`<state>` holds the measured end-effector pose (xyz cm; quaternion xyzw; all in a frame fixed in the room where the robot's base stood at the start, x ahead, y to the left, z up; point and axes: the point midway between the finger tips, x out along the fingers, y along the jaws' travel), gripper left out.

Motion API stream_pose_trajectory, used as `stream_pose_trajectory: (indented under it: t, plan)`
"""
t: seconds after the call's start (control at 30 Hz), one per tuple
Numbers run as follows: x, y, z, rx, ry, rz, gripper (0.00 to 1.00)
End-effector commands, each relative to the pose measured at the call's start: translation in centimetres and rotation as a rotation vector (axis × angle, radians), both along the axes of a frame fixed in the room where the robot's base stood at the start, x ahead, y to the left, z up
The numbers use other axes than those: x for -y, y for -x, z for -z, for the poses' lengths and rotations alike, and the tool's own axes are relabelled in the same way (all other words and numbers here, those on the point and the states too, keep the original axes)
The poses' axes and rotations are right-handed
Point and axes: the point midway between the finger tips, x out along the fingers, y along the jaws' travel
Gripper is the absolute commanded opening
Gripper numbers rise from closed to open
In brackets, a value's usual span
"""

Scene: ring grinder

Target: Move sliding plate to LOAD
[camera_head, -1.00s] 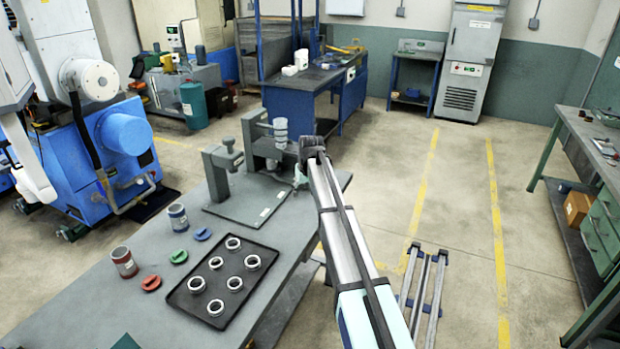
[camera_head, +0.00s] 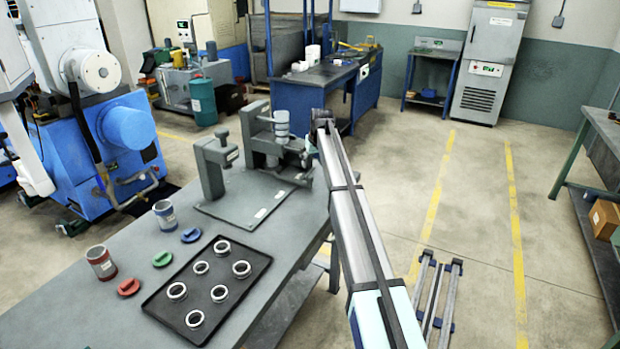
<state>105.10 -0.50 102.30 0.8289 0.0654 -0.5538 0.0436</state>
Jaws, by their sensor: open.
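The ring grinder fixture (camera_head: 265,133) stands at the far end of the grey workbench, with a grey upright post (camera_head: 212,166) beside it on the left. A flat grey plate (camera_head: 245,205) lies in front of them, with small pale labels too small to read. I cannot clearly tell the sliding plate apart from this base. My arm reaches in from the lower right. My gripper (camera_head: 308,152) is small in view and open, at the right side of the fixture. The arm and fixture partly hide it, and I cannot tell whether it touches anything.
A black tray (camera_head: 160,305) with several metal rings lies on the near bench. Red (camera_head: 101,263) and blue (camera_head: 165,216) cups and red, green and blue small pieces are left of it. A blue machine (camera_head: 90,145) stands at left. Floor to the right is mostly clear.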

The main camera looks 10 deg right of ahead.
Motion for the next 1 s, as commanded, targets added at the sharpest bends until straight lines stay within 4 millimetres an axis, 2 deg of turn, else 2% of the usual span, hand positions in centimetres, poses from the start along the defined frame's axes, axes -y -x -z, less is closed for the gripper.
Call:
stream_pose_trajectory:
  t: [0.4, 0.6, 0.8, 1.0]
  plan:
    - [-0.5, -3.2, 7.4, -0.003, 0.0, 0.0, 0.59]
    - [-0.6, -4.1, 9.9, -0.002, 0.0, 0.0, 0.59]
    - [-0.7, -4.5, 10.9, 0.0, 0.0, 0.0, 0.59]
    - [-0.7, -4.5, 11.1, 0.0, 0.0, 0.0, 0.59]
